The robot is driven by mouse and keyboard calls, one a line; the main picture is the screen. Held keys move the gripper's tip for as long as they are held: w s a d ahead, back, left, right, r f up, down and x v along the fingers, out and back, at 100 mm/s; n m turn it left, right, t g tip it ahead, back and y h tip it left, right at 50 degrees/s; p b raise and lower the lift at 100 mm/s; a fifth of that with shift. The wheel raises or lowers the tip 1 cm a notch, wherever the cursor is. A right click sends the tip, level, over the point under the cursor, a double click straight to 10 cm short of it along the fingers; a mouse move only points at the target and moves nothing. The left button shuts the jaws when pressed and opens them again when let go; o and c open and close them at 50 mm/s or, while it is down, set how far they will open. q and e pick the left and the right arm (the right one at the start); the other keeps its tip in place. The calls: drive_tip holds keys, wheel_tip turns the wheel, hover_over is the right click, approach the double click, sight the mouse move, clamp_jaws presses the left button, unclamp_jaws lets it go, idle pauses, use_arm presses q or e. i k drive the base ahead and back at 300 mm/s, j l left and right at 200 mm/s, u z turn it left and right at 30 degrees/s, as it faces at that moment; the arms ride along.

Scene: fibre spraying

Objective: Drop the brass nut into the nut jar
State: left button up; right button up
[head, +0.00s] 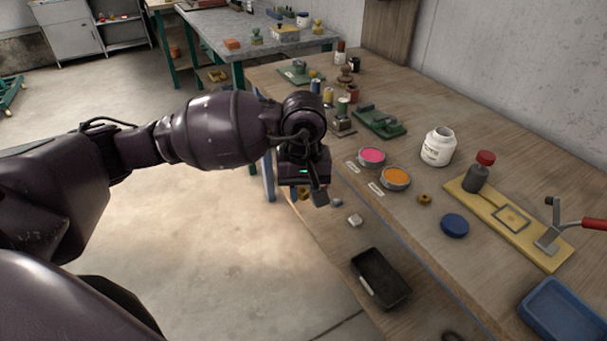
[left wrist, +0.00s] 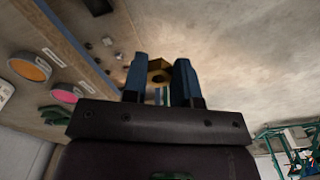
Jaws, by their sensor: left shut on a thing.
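My left gripper (head: 318,192) hangs in the air near the left edge of the wooden bench. In the left wrist view my left gripper (left wrist: 160,75) is shut on a brass nut (left wrist: 160,66), which sits between its two blue fingertips. A white jar (head: 437,149) with an unreadable label stands upright and open on the bench, to the right of and apart from the gripper. It looks like the nut jar. Another brass ring or nut (head: 424,199) lies on the bench in front of the jar. My right gripper is not in view.
A pink tin (head: 372,156) and an orange tin (head: 396,178) stand between gripper and jar. A blue lid (head: 455,225), a yellow board (head: 530,235) with a red-capped bottle (head: 481,170), and a black tray (head: 381,278) are nearby. Green fixtures (head: 379,121) stand farther back.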

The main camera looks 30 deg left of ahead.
sight(442, 159)
drive_tip(key=z, duration=1.5)
drive_tip(key=i+j, duration=0.1)
drive_tip(key=j, duration=0.55)
drive_tip(key=i+j, duration=0.1)
drive_tip(key=j, duration=0.5)
drive_tip(key=i+j+z, duration=0.1)
drive_tip(key=j, duration=0.55)
